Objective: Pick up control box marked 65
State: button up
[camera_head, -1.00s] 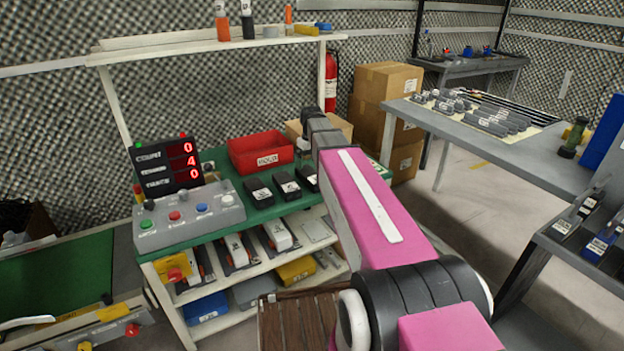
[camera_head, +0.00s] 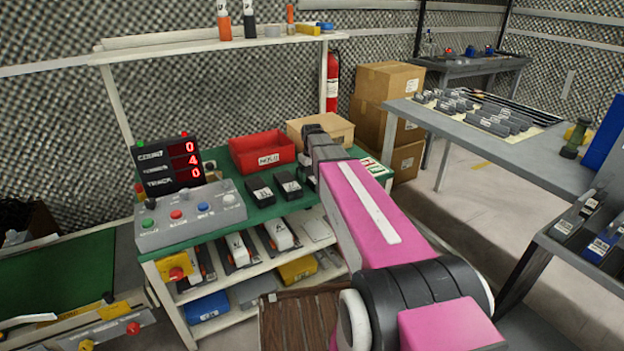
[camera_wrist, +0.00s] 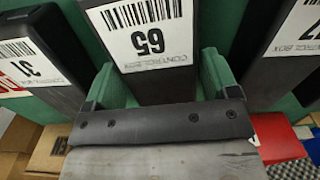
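The control box marked 65 (camera_wrist: 150,42) is black with a white label, which reads upside down in the wrist view. It stands in the middle of that view, between the two green fingers of my gripper (camera_wrist: 160,85). My gripper is open, with one finger on each side of the box. Whether either finger touches it is unclear. In the head view my arm covers most of the gripper, and the number 65 cannot be read there.
A box marked 31 (camera_wrist: 32,62) stands left of it, and another box (camera_wrist: 285,45) right. A red bin (camera_head: 262,152) and cardboard box (camera_head: 325,132) lie behind on the green bench (camera_head: 222,212). A grey button panel (camera_head: 190,214) stands at left.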

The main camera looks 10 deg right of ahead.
jog(key=c, duration=0.7)
jog(key=shift+r, duration=0.15)
